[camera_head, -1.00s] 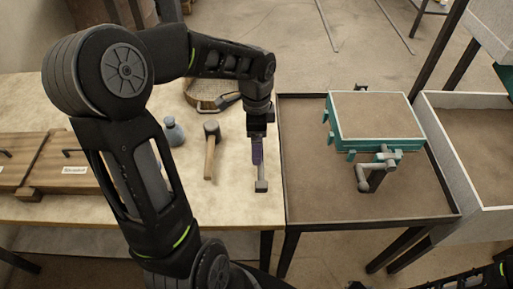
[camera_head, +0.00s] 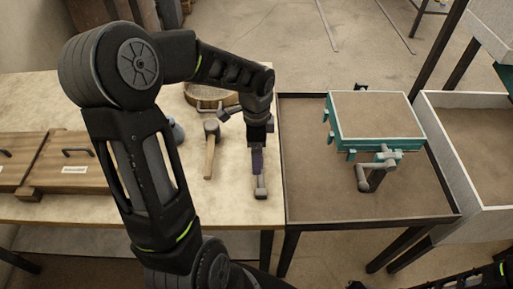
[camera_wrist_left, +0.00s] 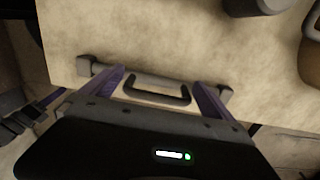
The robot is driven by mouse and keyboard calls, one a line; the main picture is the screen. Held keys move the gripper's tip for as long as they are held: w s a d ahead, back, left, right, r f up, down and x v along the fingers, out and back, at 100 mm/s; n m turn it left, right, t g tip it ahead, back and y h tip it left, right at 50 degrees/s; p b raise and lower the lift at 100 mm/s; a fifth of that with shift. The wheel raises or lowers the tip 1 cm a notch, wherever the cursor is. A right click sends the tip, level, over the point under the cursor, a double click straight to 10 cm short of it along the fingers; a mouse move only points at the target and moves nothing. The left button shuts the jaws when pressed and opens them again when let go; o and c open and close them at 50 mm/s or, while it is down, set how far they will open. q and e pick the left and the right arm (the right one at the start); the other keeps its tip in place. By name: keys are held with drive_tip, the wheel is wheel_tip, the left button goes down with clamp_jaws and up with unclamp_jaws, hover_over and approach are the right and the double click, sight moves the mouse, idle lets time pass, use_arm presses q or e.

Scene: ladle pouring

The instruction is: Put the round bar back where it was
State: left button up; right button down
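A grey round bar with blocky ends (camera_head: 261,191) lies on the right part of the pale table, near its right edge. In the left wrist view the bar (camera_wrist_left: 150,79) runs across the picture in front of my fingers, with a block at each end. My left gripper (camera_head: 258,172) points down over the bar. Its two purple fingers (camera_wrist_left: 158,88) are wide apart in the wrist view, one near each end of the bar. I cannot tell whether they touch it. A dark arched handle (camera_wrist_left: 157,96) shows between the fingers. My right gripper is out of view; only part of that arm shows.
A wooden mallet (camera_head: 210,150) lies left of my gripper, with a round sieve-like pan (camera_head: 207,96) behind. Wooden boxes (camera_head: 65,165) stand at left. To the right, a dark-rimmed tray table (camera_head: 300,190) bears a teal-framed sand mould (camera_head: 375,143). A sand bin (camera_head: 470,160) is beyond.

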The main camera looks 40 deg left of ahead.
use_arm(q)
drive_tip(key=shift+r, duration=0.1)
wheel_tip(320, 180, up, 12)
idle(0.5)
drive_tip(key=shift+r, duration=0.1)
idle(0.7)
